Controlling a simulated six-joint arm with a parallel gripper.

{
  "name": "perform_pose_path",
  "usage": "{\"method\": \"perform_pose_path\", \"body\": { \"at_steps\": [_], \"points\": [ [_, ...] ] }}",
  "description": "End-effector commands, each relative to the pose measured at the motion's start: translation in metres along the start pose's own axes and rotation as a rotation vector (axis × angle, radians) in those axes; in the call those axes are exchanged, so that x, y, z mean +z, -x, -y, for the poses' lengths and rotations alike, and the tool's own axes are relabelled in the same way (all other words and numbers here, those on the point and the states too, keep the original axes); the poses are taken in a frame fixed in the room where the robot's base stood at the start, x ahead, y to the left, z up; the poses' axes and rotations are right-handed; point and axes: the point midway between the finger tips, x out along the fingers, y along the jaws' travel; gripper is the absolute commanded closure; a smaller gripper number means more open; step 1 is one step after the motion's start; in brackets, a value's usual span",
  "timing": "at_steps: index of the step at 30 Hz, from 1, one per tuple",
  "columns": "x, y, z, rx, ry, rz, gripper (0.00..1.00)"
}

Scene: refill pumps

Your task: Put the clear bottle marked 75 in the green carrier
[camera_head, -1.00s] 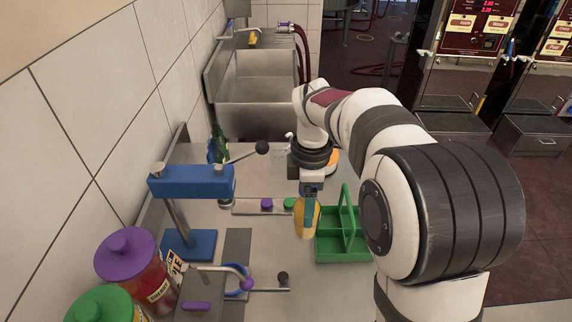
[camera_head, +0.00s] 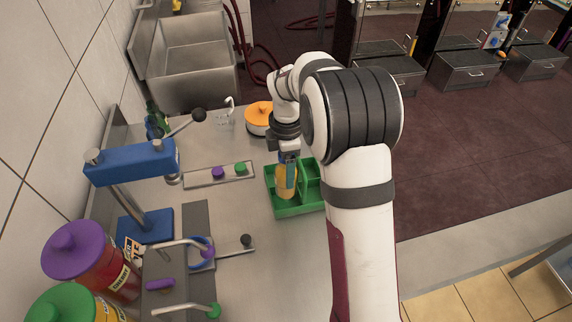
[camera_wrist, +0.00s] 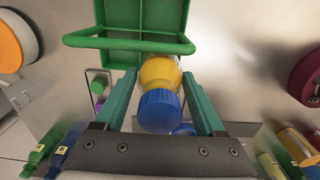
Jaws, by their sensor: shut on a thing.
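A clear bottle with yellow contents (camera_head: 287,182) and a blue cap (camera_wrist: 160,110) is held upright in my gripper (camera_head: 288,160). In the wrist view the two teal fingers are closed on either side of the bottle (camera_wrist: 160,73). No 75 marking can be read. The green carrier (camera_head: 298,211) stands on the counter under my gripper. In the head view the bottle overlaps the carrier's left part. In the wrist view the carrier (camera_wrist: 145,18) and its handle (camera_wrist: 120,43) lie just beyond the bottle. I cannot tell whether the bottle's base is inside a compartment.
A blue press stand (camera_head: 130,162) and a tray with purple and green caps (camera_head: 200,178) stand to the left. An orange-lidded container (camera_head: 259,113) is behind the carrier. Jars with purple (camera_head: 75,247) and green lids are at front left.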

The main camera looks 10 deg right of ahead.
Motion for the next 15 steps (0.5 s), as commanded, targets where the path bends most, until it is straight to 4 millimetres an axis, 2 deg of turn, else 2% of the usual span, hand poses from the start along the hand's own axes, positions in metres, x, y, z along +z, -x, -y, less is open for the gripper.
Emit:
{"method": "perform_pose_path", "body": {
  "at_steps": [8, 15],
  "points": [
    [0.0, -0.001, 0.0, 0.001, 0.0, 0.0, 1.0],
    [0.0, -0.015, 0.0, 0.0, 0.001, 0.001, 1.0]
  ]
}}
